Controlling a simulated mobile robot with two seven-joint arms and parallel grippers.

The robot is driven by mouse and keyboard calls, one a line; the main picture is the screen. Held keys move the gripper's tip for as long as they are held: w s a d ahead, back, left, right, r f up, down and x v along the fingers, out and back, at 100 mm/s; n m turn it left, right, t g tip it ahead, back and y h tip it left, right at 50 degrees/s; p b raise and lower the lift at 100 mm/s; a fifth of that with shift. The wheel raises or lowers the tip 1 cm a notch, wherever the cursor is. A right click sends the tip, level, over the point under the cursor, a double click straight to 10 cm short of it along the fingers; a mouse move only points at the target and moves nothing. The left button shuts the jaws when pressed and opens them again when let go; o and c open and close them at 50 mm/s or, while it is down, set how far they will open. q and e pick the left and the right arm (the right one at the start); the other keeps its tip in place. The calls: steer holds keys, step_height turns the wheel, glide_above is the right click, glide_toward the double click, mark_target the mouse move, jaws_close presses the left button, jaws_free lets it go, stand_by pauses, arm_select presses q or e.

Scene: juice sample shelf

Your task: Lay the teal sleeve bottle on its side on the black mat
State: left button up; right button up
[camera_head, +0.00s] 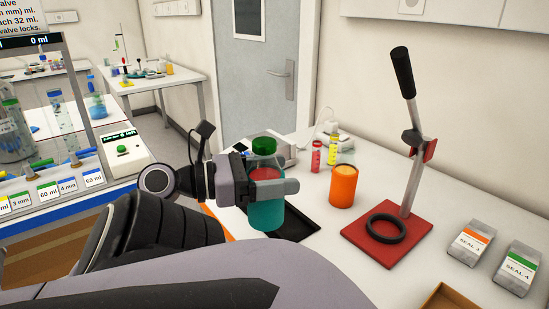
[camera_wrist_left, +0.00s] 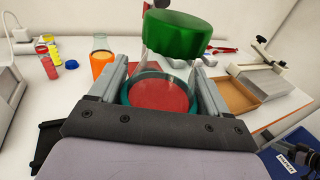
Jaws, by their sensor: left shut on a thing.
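The teal sleeve bottle (camera_head: 265,214) has a green cap (camera_head: 264,147), clear shoulders and red contents. It is upright in the head view. My left gripper (camera_head: 282,187) is shut around it just above the sleeve, one finger across the near side. In the left wrist view the green cap (camera_wrist_left: 178,33) and the sleeve's teal rim (camera_wrist_left: 127,91) show between the fingers. My right gripper is not in view.
An orange container (camera_head: 343,189) stands right of the bottle, with small red (camera_head: 316,156) and yellow (camera_head: 335,152) bottles behind. A lever stand on a red base (camera_head: 367,249) and seal boxes (camera_head: 470,244) are further right. A cardboard tray (camera_head: 447,298) is at the front.

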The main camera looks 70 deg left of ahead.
mark_target(274, 148)
arm_select(q)
step_height(274, 148, up, 2)
steer(key=shift+r+p, duration=0.1)
steer(key=shift+p, duration=0.45)
steer(key=shift+r, duration=1.45)
